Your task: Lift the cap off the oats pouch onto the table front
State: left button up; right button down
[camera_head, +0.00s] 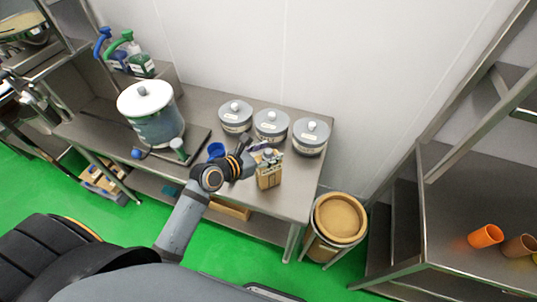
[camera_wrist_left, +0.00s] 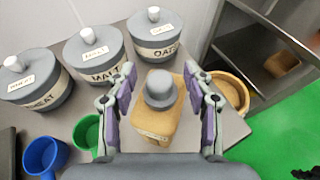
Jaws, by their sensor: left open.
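The oats pouch (camera_head: 269,179) is a tan, upright pack near the right end of the steel table, and it also shows in the left wrist view (camera_wrist_left: 150,128). Its grey round cap (camera_wrist_left: 160,90) sits on its top. My left gripper (camera_head: 262,152) is over the pouch. In the left wrist view my left gripper (camera_wrist_left: 160,80) is open, with one finger on each side of the cap and a visible gap to it. The gripper partly hides the cap in the head view. My right gripper is not in view.
Grey lidded canisters labelled wheat (camera_wrist_left: 38,82), malt (camera_wrist_left: 95,58) and oats (camera_wrist_left: 155,38) stand behind. A blue cup (camera_wrist_left: 45,155) and a green cup (camera_wrist_left: 88,132) are left of the pouch. A large white-lidded pot (camera_head: 150,112) is further left. A tan-topped bin (camera_head: 340,217) stands beyond the table's right end.

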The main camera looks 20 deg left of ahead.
pick_arm(q)
jog(key=shift+w+d+f, duration=0.15)
jog(key=shift+w+d, duration=0.1)
jog(key=shift+w, duration=0.05)
jog(key=shift+s+a, duration=0.1)
jog(key=shift+a, duration=0.05)
jog(key=shift+c, duration=0.6)
jog(key=c, duration=0.8)
jog(key=shift+o, duration=0.2)
